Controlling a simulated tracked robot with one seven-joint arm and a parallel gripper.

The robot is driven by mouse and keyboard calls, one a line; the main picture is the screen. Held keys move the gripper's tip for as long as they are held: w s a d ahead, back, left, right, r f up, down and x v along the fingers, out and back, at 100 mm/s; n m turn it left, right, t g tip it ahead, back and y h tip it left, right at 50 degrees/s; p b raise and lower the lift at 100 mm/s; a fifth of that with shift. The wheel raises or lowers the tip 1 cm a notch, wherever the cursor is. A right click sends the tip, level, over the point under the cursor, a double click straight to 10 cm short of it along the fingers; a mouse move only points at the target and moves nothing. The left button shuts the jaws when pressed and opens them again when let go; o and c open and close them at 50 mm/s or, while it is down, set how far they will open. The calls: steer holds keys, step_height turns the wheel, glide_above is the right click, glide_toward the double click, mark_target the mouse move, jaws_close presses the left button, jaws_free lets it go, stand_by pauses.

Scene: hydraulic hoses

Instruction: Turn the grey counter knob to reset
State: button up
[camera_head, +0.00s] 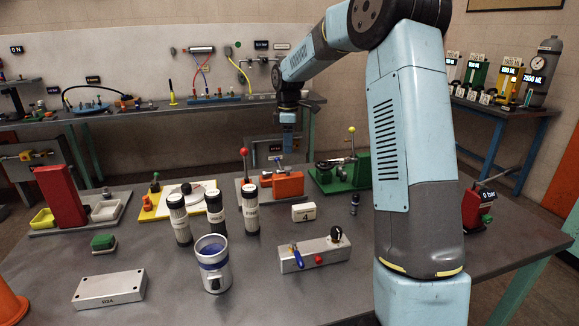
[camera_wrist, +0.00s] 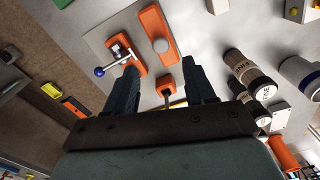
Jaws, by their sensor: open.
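I cannot make out a grey counter knob for certain in either view. A small pale block marked 4 (camera_head: 304,212) stands on the table in the head view. In front of it is a grey box (camera_head: 314,254) with a black knob (camera_head: 336,234), a blue lever and a red button. My gripper (camera_head: 288,138) points down above the back of the table, well behind these things. In the wrist view my gripper (camera_wrist: 160,72) has its two dark fingers spread, with nothing held. Beyond them are orange fittings (camera_wrist: 158,35) and a blue-balled lever (camera_wrist: 99,72).
Dark cylinders with white labels (camera_head: 180,222) and a silver cup (camera_head: 213,267) stand left of the grey box. An orange fixture (camera_head: 283,184) and a green one (camera_head: 345,174) stand at the back. Some bare table lies around the grey box.

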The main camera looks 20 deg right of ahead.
mark_target(289, 167)
step_height(289, 167, down, 9)
steer(key=shift+r, duration=0.15)
steer(key=shift+c, duration=0.5)
steer(key=c, duration=0.9)
steer(key=shift+d, duration=0.25)
jaws_close()
steer(key=shift+a, duration=0.2)
